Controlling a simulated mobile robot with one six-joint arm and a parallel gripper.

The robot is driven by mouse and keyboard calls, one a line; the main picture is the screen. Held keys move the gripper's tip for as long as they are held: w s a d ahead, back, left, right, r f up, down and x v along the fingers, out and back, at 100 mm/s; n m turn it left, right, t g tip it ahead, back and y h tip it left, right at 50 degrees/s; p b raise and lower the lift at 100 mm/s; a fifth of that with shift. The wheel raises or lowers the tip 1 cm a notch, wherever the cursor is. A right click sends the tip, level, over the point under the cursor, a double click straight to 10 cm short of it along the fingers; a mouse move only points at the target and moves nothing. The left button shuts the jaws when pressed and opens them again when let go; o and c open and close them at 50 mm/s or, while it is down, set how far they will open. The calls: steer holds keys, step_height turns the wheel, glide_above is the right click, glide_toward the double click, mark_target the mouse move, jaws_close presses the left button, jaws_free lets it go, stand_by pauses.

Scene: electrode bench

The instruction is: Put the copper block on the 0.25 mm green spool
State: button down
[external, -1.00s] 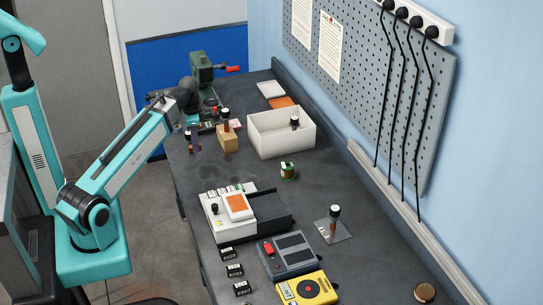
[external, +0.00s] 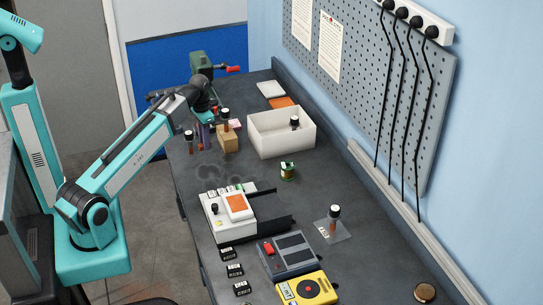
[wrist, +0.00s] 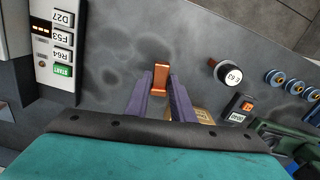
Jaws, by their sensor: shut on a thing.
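The copper block (wrist: 161,77) is an orange-brown piece pinched between the purple fingers of my gripper (wrist: 161,88) in the wrist view. In the external view my gripper (external: 204,136) is over the far left part of the bench, and the block cannot be made out there. A small spool with green on it (external: 287,172) stands upright on the bench, in front of the white bin and to the right of my gripper. Its size label is too small to read. The spool does not show clearly in the wrist view.
A white bin (external: 263,143) holds a black-capped rod. A wooden block (external: 228,141) and a black-capped rod (external: 189,146) stand near my gripper. A white device (external: 211,220), a grey device (external: 289,256) and a yellow meter (external: 303,290) lie nearer. Dark bench surface between gripper and spool is clear.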

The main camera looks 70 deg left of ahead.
steer(key=w+d+m+p, duration=0.1)
steer(key=w+d+p, duration=0.2)
steer(key=w+d, duration=0.3)
steer(key=w+d+r+m+p, duration=0.1)
steer(key=w+d+p, duration=0.2)
steer(key=d, duration=1)
steer(key=w, duration=0.3)
steer(key=shift+w+d+r, duration=0.15)
steer(key=shift+w+d, duration=0.15)
steer(key=shift+w, duration=0.1)
steer(key=b, duration=0.3)
glide_above(288, 165)
steer(key=shift+s+f, duration=0.3)
steer(key=shift+f, duration=0.4)
steer(key=shift+w+a+f, duration=0.1)
steer(key=shift+w, duration=0.45)
steer(key=shift+s+f+b, duration=0.2)
steer(key=shift+f+b, duration=0.95)
steer(key=shift+f, duration=0.55)
steer(key=shift+f, duration=0.15)
steer(key=c, duration=1.5)
jaws_free()
steer(key=shift+c, duration=0.2)
